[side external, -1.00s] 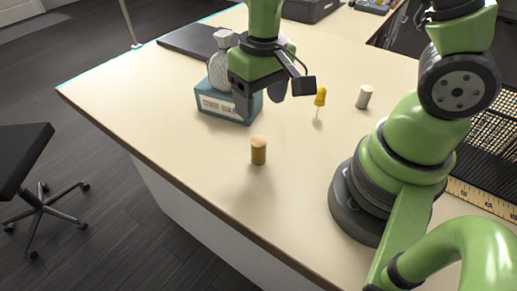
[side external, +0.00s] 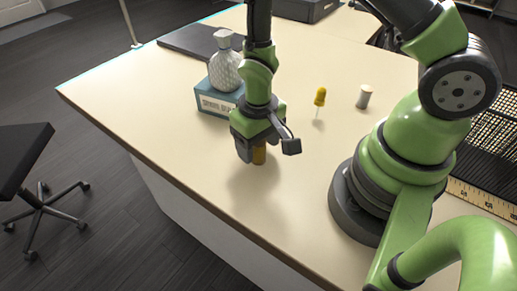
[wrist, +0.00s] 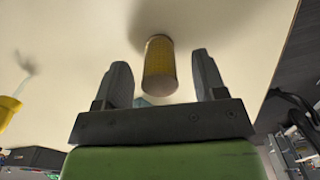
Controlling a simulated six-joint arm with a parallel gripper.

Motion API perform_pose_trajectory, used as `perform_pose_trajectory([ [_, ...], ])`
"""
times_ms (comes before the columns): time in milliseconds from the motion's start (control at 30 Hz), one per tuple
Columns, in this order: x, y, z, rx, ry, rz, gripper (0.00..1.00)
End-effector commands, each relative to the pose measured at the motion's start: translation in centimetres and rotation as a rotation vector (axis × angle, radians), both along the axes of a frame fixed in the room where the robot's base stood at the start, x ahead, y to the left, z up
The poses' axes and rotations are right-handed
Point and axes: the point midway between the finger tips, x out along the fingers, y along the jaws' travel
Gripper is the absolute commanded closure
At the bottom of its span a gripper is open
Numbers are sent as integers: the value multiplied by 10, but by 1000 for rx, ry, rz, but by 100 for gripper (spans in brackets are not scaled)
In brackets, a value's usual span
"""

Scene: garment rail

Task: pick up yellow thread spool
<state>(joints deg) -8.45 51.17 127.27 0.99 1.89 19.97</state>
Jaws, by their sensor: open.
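The yellow thread spool (side external: 259,155) stands upright on the table, its upper part hidden by my gripper in the side view. My gripper (side external: 252,156) points down over the table at the spool. In the wrist view the spool (wrist: 160,68) shows between the two dark fingers of my gripper (wrist: 158,75), with a gap on each side. The fingers are open and hold nothing.
A blue box (side external: 212,101) with a white textured bottle (side external: 226,70) on it stands behind my gripper. A yellow-headed tool (side external: 320,97) and a pale spool (side external: 364,97) stand to the right. The table (side external: 200,165) front is clear.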

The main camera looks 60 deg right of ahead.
Motion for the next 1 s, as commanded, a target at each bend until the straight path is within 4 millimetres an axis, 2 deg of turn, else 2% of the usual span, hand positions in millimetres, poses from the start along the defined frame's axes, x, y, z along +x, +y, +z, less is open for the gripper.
perform_pose_trajectory([
  [300, 0, 0, -6, 0, -2, 1, 36],
  [367, 0, 0, -6, 0, -2, 1, 47],
  [533, 0, 0, -6, 0, -1, 1, 86],
  [567, 0, 0, -6, 0, -1, 1, 88],
  [867, 0, 0, -4, 1, -2, 1, 88],
  [1000, 1, 0, 4, 1, -4, 0, 88],
])
